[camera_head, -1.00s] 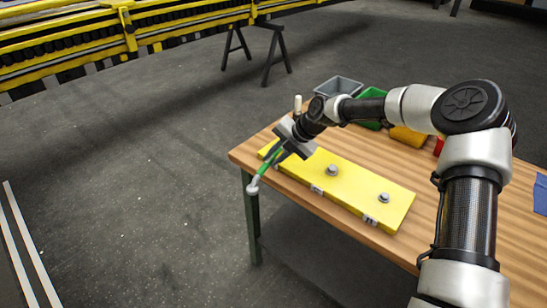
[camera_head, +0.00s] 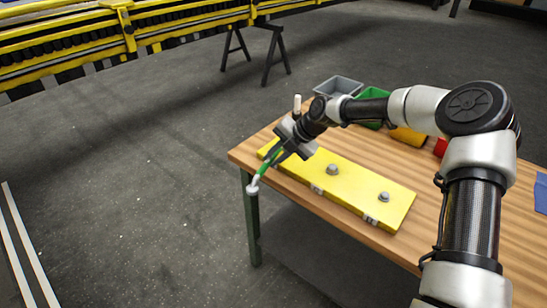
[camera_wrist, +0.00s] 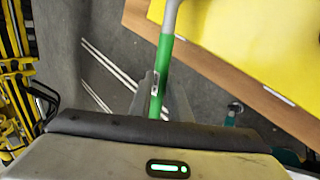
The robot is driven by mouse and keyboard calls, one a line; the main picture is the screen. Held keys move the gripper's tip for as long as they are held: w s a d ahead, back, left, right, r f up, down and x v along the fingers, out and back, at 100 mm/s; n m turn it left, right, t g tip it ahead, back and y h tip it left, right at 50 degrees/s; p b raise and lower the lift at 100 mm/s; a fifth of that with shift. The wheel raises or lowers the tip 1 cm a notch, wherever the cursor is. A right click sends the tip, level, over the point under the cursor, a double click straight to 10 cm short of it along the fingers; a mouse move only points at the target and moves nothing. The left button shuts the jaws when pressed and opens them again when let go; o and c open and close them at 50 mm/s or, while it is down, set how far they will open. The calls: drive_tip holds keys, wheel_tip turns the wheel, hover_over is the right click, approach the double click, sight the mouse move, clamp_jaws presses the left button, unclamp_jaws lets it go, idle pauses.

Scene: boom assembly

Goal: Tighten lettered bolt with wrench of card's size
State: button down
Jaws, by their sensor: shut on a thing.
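My gripper (camera_head: 284,148) is shut on a green-handled wrench (camera_head: 264,168) at the left end of the yellow plate (camera_head: 350,184). The wrench's grey end hangs out past the table's front left corner. In the wrist view the green handle (camera_wrist: 162,72) runs up from my gripper (camera_wrist: 158,108), with a grey part at the top. Two grey bolts stand on the plate, a middle bolt (camera_head: 332,169) and a right bolt (camera_head: 384,197). The plate's left end is partly hidden by my gripper. Small pale labels (camera_head: 370,219) sit on its front edge; their letters are too small to read. I see no card clearly.
The wooden table (camera_head: 460,222) carries a grey bin (camera_head: 338,86), a green bin (camera_head: 372,123), a yellow bin (camera_head: 407,136) and a red one (camera_head: 440,147) along its back. A blue item (camera_head: 541,193) lies at the right. Open floor lies left of the table.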

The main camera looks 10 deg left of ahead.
drive_tip(key=shift+f+b, duration=0.8)
drive_tip(key=shift+f, duration=0.3)
drive_tip(key=shift+w+a, duration=0.1)
drive_tip(key=shift+a, duration=0.05)
drive_tip(key=shift+w+a+m+b, duration=0.1)
drive_tip(key=shift+a+m+b, duration=0.3)
drive_tip(key=shift+b, duration=0.15)
idle(0.4)
drive_tip(key=shift+w+a+m+t+b, duration=0.15)
drive_tip(key=shift+a+m+t+b, duration=0.15)
drive_tip(key=shift+a+t+b, duration=0.15)
drive_tip(key=shift+d, duration=0.1)
drive_tip(key=shift+b, duration=0.3)
drive_tip(key=shift+w+a+m+h+b, duration=0.2)
drive_tip(key=shift+a+m+h+b, duration=0.1)
drive_tip(key=shift+a+m, duration=0.15)
